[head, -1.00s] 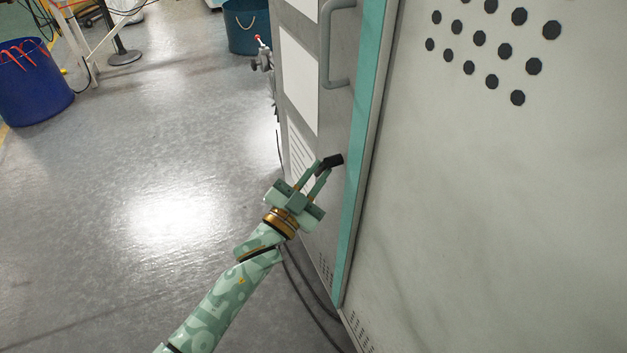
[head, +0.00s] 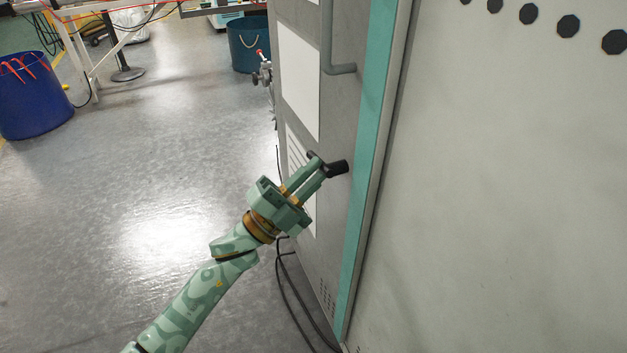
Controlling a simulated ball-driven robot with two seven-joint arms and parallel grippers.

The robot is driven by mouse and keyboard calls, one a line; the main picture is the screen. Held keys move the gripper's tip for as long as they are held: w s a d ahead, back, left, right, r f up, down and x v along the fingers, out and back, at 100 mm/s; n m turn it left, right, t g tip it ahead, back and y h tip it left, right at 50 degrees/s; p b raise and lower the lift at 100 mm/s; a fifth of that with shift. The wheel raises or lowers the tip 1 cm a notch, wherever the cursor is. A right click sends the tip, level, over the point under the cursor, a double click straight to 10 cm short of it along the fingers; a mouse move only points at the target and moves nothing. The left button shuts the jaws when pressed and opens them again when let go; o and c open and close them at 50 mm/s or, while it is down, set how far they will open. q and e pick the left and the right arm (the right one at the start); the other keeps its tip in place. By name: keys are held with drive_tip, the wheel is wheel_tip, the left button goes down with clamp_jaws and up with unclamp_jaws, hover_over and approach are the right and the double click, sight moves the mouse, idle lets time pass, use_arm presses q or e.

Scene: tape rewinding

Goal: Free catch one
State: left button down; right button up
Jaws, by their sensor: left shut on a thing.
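A black catch (head: 336,168) sits on the grey front face of a tall cabinet (head: 350,110), below a long grey bar handle (head: 328,45). My left gripper (head: 316,172) reaches up from the lower left with its fingers closed on the catch. Part of the catch is hidden behind the fingers. I cannot tell from this view whether the catch is turned or still fastened. My right gripper is not in view.
The cabinet's wide pale side panel (head: 500,200) fills the right. Black cables (head: 290,285) hang to the floor near its base. A blue bin (head: 36,95) and a teal bin (head: 249,45) stand farther back. The floor (head: 120,220) at left is clear.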

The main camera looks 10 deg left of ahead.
use_arm(q)
drive_tip(key=shift+m+g+h, duration=0.4)
drive_tip(key=shift+m+g, duration=0.1)
drive_tip(key=shift+m, duration=0.1)
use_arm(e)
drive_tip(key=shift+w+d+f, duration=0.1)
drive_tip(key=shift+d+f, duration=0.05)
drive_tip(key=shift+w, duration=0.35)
use_arm(q)
drive_tip(key=c, duration=1.4)
unclamp_jaws()
drive_tip(key=shift+d, duration=0.1)
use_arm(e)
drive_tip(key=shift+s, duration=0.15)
